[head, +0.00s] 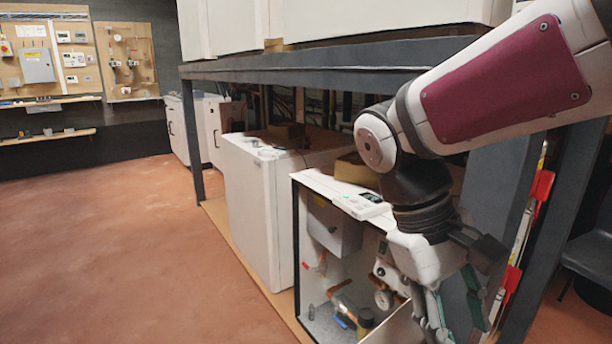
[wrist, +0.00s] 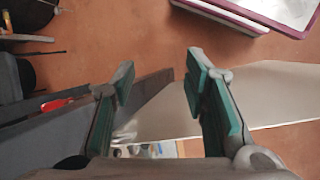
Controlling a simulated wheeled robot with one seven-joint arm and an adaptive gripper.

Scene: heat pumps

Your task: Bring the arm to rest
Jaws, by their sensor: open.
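My arm reaches in from the right of the head view, a white and dark red link bent downward at a dark joint. My gripper (head: 452,318) hangs at its end, in front of the open-fronted heat pump unit (head: 312,180). In the wrist view my gripper (wrist: 158,85) shows two green-padded fingers spread apart with nothing between them. Beneath the fingers lie a pale panel (wrist: 270,95) and a dark beam (wrist: 150,98). I cannot tell whether a finger touches either.
A dark metal frame (head: 330,62) stands over the units, with a post close to my arm on the right. A closed white unit (head: 250,205) stands left of the open one. A dark chair (head: 590,255) is at the right edge. The reddish floor (head: 120,240) at left is clear.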

